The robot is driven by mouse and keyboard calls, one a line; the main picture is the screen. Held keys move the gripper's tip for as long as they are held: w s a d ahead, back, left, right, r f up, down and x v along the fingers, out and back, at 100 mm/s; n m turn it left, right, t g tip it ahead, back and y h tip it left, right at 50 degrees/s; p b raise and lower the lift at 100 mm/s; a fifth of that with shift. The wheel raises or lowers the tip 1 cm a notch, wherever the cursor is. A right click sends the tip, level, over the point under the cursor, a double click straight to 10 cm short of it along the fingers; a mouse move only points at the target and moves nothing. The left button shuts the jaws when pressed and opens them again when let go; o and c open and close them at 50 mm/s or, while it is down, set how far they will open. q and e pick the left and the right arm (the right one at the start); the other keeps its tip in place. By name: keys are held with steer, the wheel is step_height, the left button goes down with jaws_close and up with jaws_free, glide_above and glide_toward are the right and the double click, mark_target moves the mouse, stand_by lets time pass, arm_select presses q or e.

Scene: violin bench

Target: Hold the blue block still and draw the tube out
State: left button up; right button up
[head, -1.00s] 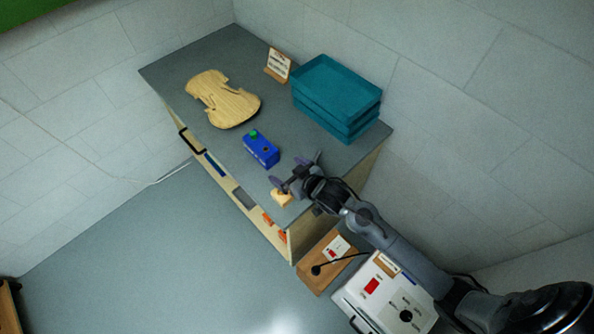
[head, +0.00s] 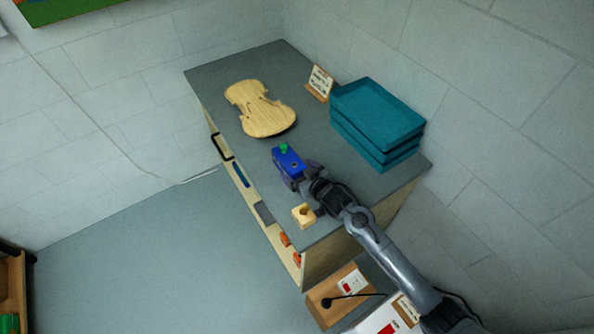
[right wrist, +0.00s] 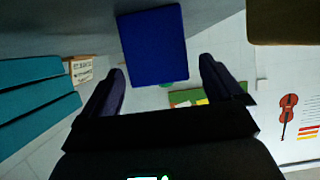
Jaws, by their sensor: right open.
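The blue block (head: 290,167) sits on the grey bench top, with a small green piece (head: 283,148) at its far end; I cannot tell whether this is the tube's end. My right gripper (head: 304,177) is open at the block's near end. In the right wrist view the blue block (right wrist: 153,47) shows ahead, between the spread fingers of the right gripper (right wrist: 162,70); contact cannot be told. A bit of green (right wrist: 166,85) shows at the block's edge there. My left gripper is not in view.
A small wooden block with a hole (head: 304,215) lies near the bench's front edge, close to my right gripper. A violin-shaped wooden plate (head: 262,110) lies further back. Stacked teal trays (head: 375,125) and a small card stand (head: 319,84) stand along the wall side.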

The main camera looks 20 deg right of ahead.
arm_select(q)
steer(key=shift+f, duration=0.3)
arm_select(e)
steer(key=shift+x, duration=0.95)
steer(key=shift+c, duration=0.2)
steer(key=c, duration=1.1)
steer(key=o, duration=1.2)
steer(key=shift+s, duration=0.1)
